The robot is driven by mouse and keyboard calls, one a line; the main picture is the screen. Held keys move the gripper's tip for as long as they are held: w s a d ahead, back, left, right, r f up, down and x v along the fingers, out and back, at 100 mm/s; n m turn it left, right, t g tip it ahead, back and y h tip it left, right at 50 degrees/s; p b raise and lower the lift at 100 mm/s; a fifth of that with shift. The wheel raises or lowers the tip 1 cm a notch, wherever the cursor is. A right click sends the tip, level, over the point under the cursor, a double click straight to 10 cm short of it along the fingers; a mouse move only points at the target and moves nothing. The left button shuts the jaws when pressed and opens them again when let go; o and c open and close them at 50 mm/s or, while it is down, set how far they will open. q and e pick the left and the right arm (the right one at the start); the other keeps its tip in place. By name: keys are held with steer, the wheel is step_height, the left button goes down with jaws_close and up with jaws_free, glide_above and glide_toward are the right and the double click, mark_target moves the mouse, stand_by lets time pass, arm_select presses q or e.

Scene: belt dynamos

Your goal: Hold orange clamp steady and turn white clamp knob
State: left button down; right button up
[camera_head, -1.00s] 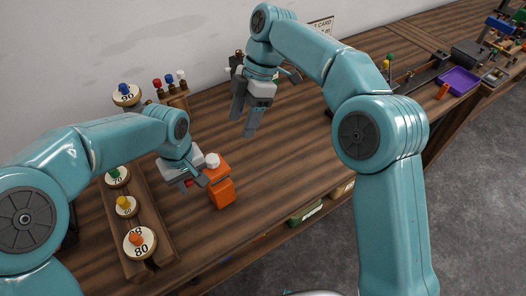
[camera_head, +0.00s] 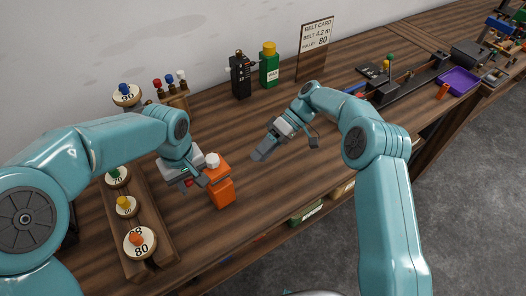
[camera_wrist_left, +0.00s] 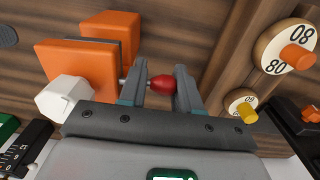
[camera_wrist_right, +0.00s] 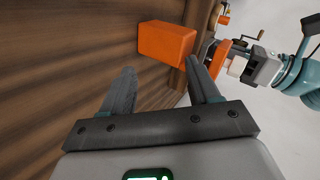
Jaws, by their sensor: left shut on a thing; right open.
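The orange clamp (camera_head: 221,194) stands on the bench, with a white knob (camera_head: 212,160) on top. In the left wrist view the clamp shows as two orange blocks (camera_wrist_left: 74,68) with a dark gap between them, and the white knob (camera_wrist_left: 66,99) is at their near end. My left gripper (camera_head: 192,181) is beside the clamp, shut on a red knob (camera_wrist_left: 162,84) on a thin rod that runs toward the clamp. My right gripper (camera_head: 259,154) is open and empty, right of the clamp and apart from it. The clamp's orange block (camera_wrist_right: 167,40) shows beyond its fingers in the right wrist view.
A wooden rack (camera_head: 160,243) with numbered pulleys stands left of the clamp. A black box (camera_head: 239,76), a green bottle (camera_head: 269,66) and a belt card (camera_head: 315,48) stand by the wall.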

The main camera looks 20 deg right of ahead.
steer(key=shift+m, duration=0.3)
steer(key=m+t+y, duration=0.3)
steer(key=m+t, duration=0.2)
steer(key=m, duration=2.1)
glide_toward(223, 165)
step_height(223, 165, down, 2)
steer(key=w, duration=0.1)
step_height(223, 165, up, 6)
steer(key=s+d+m+t, duration=0.1)
steer(key=s, duration=0.1)
steer(key=x, duration=1.1)
steer(key=shift+w+f, duration=0.1)
steer(key=shift+f, duration=0.1)
steer(key=c, duration=1.1)
